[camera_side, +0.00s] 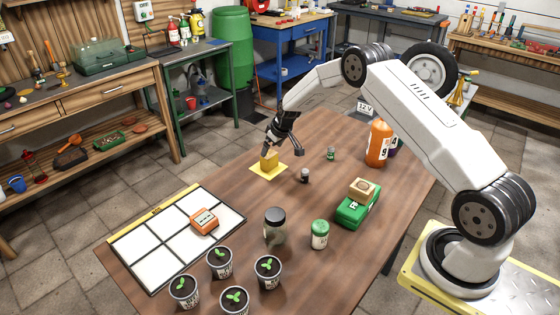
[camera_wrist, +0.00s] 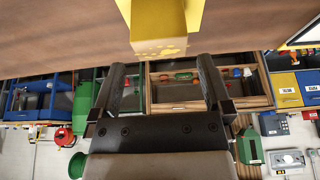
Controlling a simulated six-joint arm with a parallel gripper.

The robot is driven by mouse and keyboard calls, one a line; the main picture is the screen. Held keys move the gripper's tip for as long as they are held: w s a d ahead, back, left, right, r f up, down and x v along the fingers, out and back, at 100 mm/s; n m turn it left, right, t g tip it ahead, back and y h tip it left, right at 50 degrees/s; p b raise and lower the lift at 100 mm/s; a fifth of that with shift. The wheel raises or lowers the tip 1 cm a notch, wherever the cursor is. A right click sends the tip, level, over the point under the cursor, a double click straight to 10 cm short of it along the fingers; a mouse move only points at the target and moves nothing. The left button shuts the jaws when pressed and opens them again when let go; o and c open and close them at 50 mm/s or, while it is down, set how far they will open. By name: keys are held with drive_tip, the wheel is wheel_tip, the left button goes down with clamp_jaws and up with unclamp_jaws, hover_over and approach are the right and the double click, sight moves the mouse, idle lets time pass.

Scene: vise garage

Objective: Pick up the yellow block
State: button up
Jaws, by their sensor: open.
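The yellow block (camera_side: 268,160) stands on a yellow square mat (camera_side: 270,173) near the far edge of the wooden table. In the wrist view the yellow block (camera_wrist: 158,25) is at the top centre, past my fingertips, with the mat (camera_wrist: 194,8) partly behind it. My gripper (camera_side: 281,146) is open, beside and slightly above the block in the side view. In the wrist view my gripper (camera_wrist: 160,62) shows its two black fingers spread apart with nothing between them. Whether a finger touches the block cannot be told.
A small dark-lidded jar (camera_side: 305,176) and a small green jar (camera_side: 331,154) stand right of the mat. A white-squared board (camera_side: 145,247) holds an orange box (camera_side: 204,220). A green case (camera_side: 356,209), larger jars, an orange bottle (camera_side: 378,145) and potted seedlings (camera_side: 220,262) occupy the rest.

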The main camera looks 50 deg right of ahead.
sight(269, 154)
drive_tip(key=shift+x, duration=2.5)
drive_tip(key=shift+s, duration=0.1)
drive_tip(key=c, duration=1.1)
drive_tip(key=shift+o, duration=0.2)
drive_tip(key=shift+r, duration=0.1)
